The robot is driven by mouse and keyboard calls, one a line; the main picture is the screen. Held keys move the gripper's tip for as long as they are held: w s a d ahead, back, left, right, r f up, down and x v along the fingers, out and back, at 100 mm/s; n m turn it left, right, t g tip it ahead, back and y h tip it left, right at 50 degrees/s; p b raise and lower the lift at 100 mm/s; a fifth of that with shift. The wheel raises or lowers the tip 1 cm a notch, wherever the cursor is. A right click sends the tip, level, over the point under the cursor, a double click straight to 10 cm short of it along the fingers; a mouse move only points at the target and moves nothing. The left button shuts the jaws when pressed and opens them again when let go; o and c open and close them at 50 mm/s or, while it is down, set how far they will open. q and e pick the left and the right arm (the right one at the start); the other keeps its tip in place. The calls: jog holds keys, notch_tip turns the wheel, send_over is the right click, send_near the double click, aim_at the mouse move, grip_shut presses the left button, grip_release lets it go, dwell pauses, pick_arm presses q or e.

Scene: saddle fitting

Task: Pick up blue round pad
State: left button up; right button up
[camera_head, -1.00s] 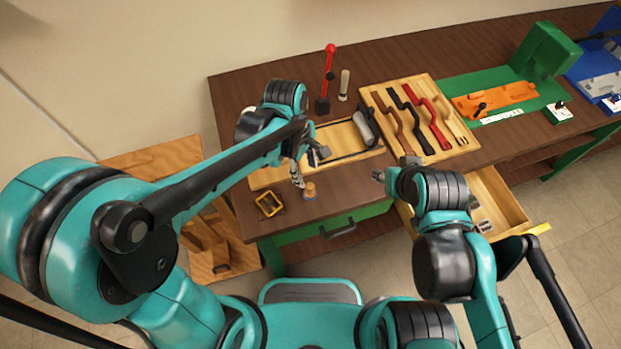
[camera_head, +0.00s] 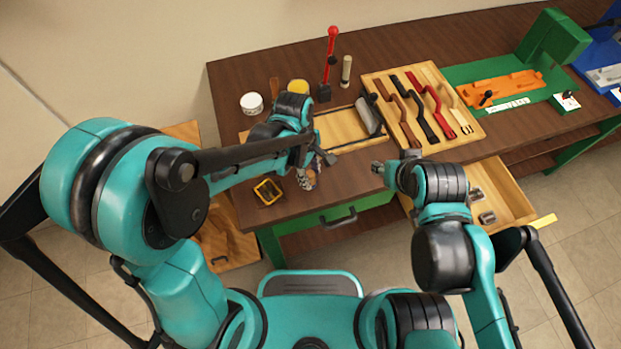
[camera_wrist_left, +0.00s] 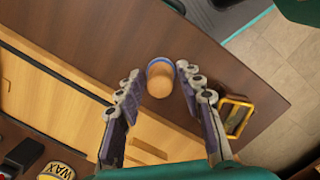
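The blue round pad (camera_wrist_left: 158,65) shows in the left wrist view as a blue rim around a short tan cylinder. It stands on the brown bench near its front edge. My left gripper (camera_wrist_left: 160,76) is open, with one finger on each side of the pad and gaps to both. In the head view the left gripper (camera_head: 312,166) is low over the bench front and partly covers the pad (camera_head: 307,181). My right gripper (camera_head: 379,167) hangs in front of the bench, away from the pad; its finger opening is too small to judge.
A yellow-and-black square holder (camera_head: 267,191) sits left of the pad. A wooden board (camera_head: 341,131) lies behind, with a white jar (camera_head: 252,104) and red-handled tool (camera_head: 329,65) farther back. A tool tray (camera_head: 464,129) and open drawer (camera_head: 512,196) are at right.

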aim_at(313, 176)
pick_arm(q)
grip_shut()
jog(key=shift+r, duration=0.15)
jog(key=shift+r, duration=0.25)
notch_tip(313, 176, up, 4)
jog(key=shift+s+d+r+p, duration=0.1)
jog(key=shift+s+p, duration=0.05)
jog(key=shift+p, duration=0.95)
jog(key=s+d+r+p, duration=0.3)
jog(key=s+d+r, duration=0.2)
jog(key=s, duration=0.4)
jog(key=shift+s+d+r, duration=0.4)
jog(key=shift+r, duration=0.1)
